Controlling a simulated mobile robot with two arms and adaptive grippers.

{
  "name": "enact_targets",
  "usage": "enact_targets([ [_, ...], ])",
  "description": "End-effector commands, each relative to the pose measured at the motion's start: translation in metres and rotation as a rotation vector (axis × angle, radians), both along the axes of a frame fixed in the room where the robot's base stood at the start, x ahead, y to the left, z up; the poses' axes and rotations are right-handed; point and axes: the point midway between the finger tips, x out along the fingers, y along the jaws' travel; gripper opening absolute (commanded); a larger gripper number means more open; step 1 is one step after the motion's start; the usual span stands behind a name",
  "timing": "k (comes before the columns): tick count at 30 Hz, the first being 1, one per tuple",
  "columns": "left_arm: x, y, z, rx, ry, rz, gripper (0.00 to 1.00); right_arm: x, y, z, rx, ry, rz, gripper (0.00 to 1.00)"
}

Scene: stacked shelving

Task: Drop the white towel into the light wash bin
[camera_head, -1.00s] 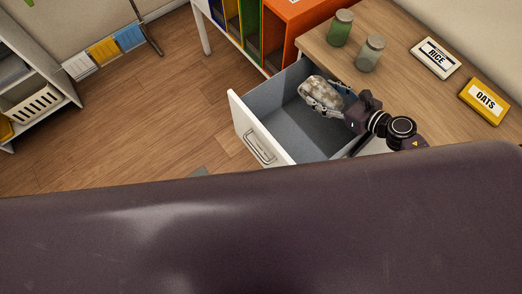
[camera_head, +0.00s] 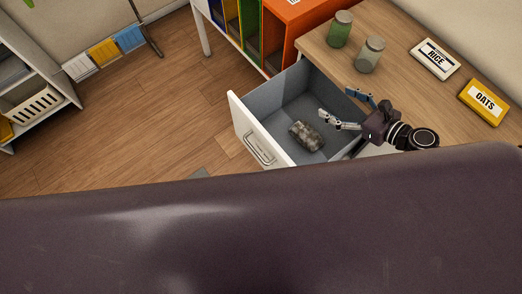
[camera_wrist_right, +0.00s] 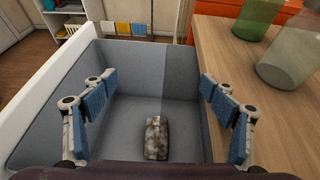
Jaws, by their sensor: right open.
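A white towel (camera_head: 78,67) hangs at the left end of a row with a yellow towel (camera_head: 103,50) and a blue towel (camera_head: 129,38), far off at the upper left. A white slotted basket (camera_head: 36,104) sits on a shelf at the left; I cannot tell whether it is the light wash bin. My right gripper (camera_head: 335,102) is open and empty above an open drawer (camera_head: 262,133). A mottled grey-brown bundle (camera_head: 306,136) lies on the drawer floor, apart from the fingers; it also shows in the wrist view (camera_wrist_right: 156,138). My left gripper is not in view.
A wooden counter (camera_head: 430,100) beside the drawer holds two jars (camera_head: 340,29), a RICE box (camera_head: 435,58) and an OATS box (camera_head: 484,101). An orange cabinet (camera_head: 300,25) with coloured slots stands behind. Wooden floor (camera_head: 150,110) at the left is clear.

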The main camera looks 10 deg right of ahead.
Motion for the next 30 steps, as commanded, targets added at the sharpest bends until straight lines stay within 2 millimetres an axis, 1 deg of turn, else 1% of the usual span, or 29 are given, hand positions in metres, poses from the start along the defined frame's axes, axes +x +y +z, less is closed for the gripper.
enact_targets([
  [1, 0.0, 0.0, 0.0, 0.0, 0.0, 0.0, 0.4, -0.01, -0.005, 0.003, -0.003, 0.003, 0.001, 0.8],
  [4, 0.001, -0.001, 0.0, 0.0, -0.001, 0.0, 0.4, -0.023, -0.014, 0.01, -0.002, 0.004, 0.002, 0.8],
  [8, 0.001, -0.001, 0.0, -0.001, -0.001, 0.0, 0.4, -0.037, -0.022, 0.017, 0.0, 0.003, 0.004, 0.8],
  [11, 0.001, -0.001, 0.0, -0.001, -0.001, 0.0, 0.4, -0.044, -0.026, 0.022, 0.002, 0.002, 0.004, 0.8],
  [16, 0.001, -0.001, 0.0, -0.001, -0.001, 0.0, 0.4, -0.049, -0.029, 0.025, 0.001, 0.001, 0.006, 0.8],
  [30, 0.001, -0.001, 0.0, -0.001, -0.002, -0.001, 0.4, -0.049, -0.029, 0.025, 0.002, 0.0, 0.006, 0.8],
])
